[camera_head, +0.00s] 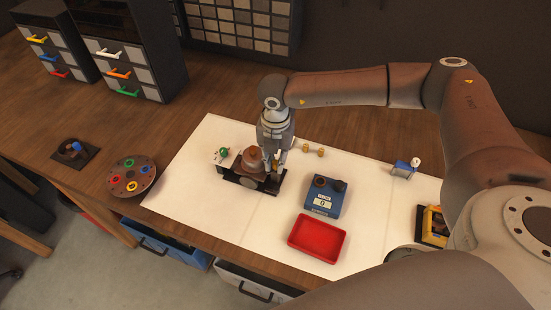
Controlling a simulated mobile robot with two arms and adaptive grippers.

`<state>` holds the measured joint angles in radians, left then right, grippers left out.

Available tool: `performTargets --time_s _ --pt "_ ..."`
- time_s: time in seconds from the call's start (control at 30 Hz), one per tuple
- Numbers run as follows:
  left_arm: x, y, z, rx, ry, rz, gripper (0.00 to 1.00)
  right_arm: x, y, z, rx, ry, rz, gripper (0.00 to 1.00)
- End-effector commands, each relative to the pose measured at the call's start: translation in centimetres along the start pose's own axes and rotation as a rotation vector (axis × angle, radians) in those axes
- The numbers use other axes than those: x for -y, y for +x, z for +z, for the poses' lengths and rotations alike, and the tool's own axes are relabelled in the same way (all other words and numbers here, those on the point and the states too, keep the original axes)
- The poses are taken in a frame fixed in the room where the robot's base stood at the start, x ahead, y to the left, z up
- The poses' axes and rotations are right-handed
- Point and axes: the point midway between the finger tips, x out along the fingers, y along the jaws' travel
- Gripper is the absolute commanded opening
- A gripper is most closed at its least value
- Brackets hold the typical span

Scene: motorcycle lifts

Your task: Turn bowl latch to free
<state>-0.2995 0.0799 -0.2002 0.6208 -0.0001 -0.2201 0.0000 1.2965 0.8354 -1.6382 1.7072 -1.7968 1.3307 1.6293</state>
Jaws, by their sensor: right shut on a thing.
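A small machine assembly with a copper-brown domed body (252,161) sits on a black base (245,181) on the white mat. A green knob (224,152) is at its left side. My right gripper (275,167) reaches down from above at the assembly's right side. It is shut on a small part there, apparently the bowl latch, which the fingers mostly hide. The latch's angle cannot be made out. My left gripper is not in view.
A blue scale (325,195) and a red tray (318,239) stand right of the assembly. Brass pieces (312,150) lie behind. A round parts dish (131,177) is at left, a blue item (403,168) at right. The white mat (190,195) is clear at front left.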

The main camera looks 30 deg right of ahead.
Motion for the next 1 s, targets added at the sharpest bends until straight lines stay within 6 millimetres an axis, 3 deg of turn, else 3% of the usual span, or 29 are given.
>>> performTargets --time_s 0.7,1.0 --pt "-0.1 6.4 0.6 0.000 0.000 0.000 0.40 0.1 0.6 -0.3 -0.007 -0.480 0.001 0.00" --pt "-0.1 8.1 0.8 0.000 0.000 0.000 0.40 0.2 0.4 -0.3 -0.008 -0.633 0.000 0.00"
